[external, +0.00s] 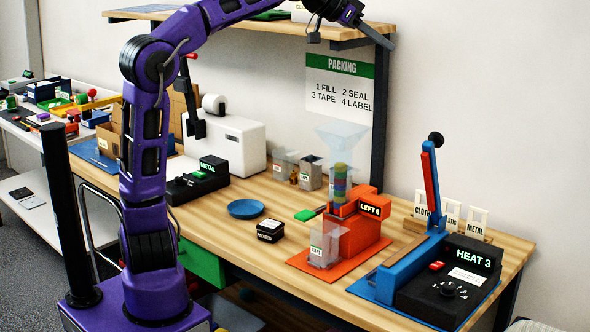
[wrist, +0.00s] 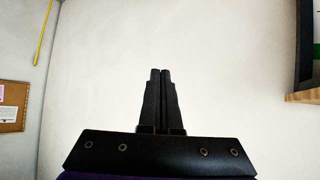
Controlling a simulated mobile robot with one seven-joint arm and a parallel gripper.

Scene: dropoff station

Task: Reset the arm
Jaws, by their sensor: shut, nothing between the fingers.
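My purple arm stands at the left of the external view and arches up and over to the right. My gripper (external: 368,33) is high above the bench, near the upper shelf and in front of the wall. In the wrist view my gripper (wrist: 160,72) points at the blank white wall, its two black fingers pressed together with nothing between them. It touches nothing that I can see.
The wooden bench (external: 215,222) holds a red dispenser (external: 362,232) marked LEFT, a blue heat sealer (external: 407,262), a blue dish (external: 245,208) and a black METAL box (external: 197,180). A shelf (external: 130,15) runs above. A cork board (wrist: 14,105) hangs on the wall.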

